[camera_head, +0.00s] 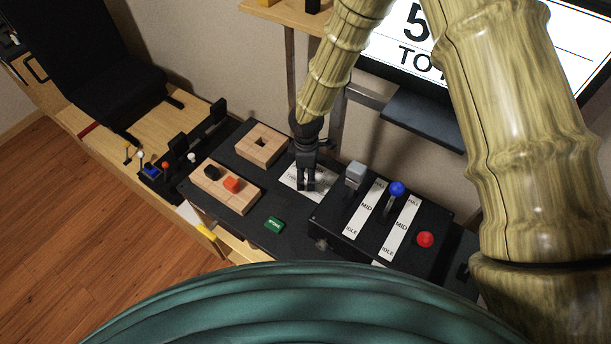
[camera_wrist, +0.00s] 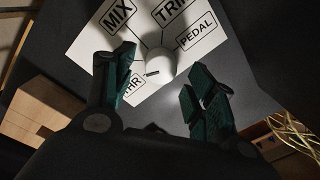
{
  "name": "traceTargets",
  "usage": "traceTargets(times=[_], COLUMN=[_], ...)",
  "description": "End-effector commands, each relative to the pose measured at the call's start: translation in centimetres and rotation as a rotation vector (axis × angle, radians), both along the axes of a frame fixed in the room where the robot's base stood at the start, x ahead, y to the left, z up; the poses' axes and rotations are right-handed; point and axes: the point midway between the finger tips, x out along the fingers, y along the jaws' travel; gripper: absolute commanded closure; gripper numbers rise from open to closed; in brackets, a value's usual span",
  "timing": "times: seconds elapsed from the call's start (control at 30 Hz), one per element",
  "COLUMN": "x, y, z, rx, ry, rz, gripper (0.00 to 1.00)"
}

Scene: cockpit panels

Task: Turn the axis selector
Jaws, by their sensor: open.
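The axis selector is a round white knob (camera_wrist: 160,62) in the wrist view. A short dark mark on it is at the lower-left side, towards the THR label. It sits on a white label plate (camera_wrist: 85,48) with MIX, TRIM, PEDAL and THR in boxes. My gripper (camera_wrist: 163,66) is open, one finger on each side of the knob, with gaps visible on both sides. In the head view my gripper (camera_head: 307,188) points down over the label plate (camera_head: 290,182), which is partly covered; the knob is hidden there.
To the left are a wooden block with a square hole (camera_head: 270,157) and a wooden switch block (camera_head: 240,203). A green piece (camera_head: 274,224) lies in front.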

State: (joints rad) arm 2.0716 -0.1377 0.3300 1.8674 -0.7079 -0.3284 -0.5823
Motion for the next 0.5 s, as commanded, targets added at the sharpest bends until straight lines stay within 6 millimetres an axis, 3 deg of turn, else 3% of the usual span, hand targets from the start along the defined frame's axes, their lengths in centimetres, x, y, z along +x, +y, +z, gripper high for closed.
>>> traceTargets(times=[0.23, 0.5], x=[-0.1, -0.1], y=[0.1, 0.1], z=[-1.6, -1.9], rx=[0.0, 0.0], ry=[0.0, 0.0], rz=[0.002, 0.001], gripper=[0.44, 0.44])
